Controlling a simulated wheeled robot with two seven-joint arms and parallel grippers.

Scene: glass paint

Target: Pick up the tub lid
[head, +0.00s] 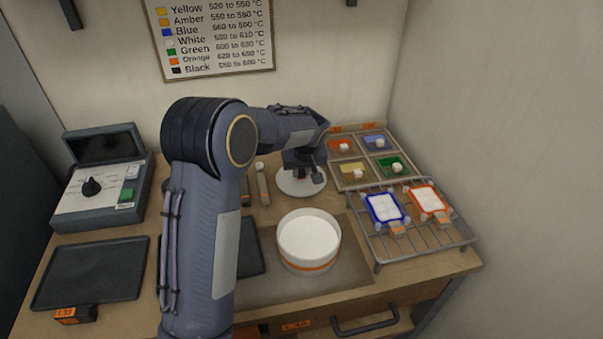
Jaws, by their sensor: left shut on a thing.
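The tub lid (296,187) is a round white disc behind the tub. My left gripper (304,176) is over the lid, shut on it from above; the fingers and my wrist hide the middle of the lid. I cannot tell whether the lid rests on the table or hangs just above it. The tub (307,264) is white with an orange band, stands upright in front of the lid and looks open, with white content inside. My right gripper is not in view.
A wire rack (393,247) with a blue-framed tile (384,208) and an orange-framed tile (428,199) stands at the right. Behind it is a tray of coloured squares (347,185). A control box (101,194) and a dark tray (90,274) are at the left.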

